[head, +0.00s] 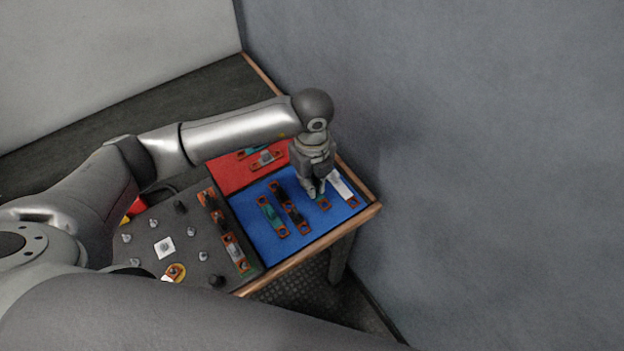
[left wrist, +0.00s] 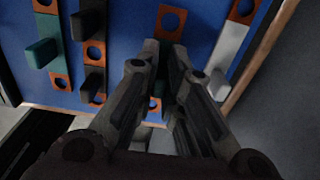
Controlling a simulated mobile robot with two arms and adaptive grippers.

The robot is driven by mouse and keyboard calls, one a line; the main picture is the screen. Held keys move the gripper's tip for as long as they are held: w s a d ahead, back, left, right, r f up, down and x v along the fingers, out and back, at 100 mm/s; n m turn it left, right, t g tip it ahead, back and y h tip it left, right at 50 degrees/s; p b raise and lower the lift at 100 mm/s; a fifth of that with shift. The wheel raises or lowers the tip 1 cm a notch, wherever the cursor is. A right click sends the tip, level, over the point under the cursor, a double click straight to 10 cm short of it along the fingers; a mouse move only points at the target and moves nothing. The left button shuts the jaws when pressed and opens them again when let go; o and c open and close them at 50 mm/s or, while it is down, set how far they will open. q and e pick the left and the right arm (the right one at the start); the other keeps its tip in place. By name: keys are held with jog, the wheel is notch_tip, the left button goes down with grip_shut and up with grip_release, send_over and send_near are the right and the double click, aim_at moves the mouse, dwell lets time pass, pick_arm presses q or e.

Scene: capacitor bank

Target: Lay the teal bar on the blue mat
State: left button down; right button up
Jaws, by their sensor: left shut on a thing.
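The blue mat (head: 250,217) lies on the table's right part and fills most of the left wrist view (left wrist: 115,28). My left gripper (head: 317,191) points down over its right half. It is shut on a bar with copper end plates (left wrist: 171,22); the fingers hide most of its middle, and a little dark teal shows between them (left wrist: 163,118). One copper end also shows in the head view (head: 325,204). The held bar is at or just above the mat; I cannot tell if it touches. Another teal bar (head: 271,214) lies on the mat further left. My right gripper is not in view.
Beside the held bar are black bars (head: 290,209) on its left and a white bar (head: 342,186) on its right. A red mat (head: 225,172) with bars lies behind. A dark panel (head: 190,235) with studs stands left. The mat's right edge is near the table edge.

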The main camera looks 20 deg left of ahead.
pick_arm(q)
jog(key=shift+f+b, duration=0.4)
jog(key=shift+f, duration=0.2)
jog(key=c, duration=1.5)
grip_release()
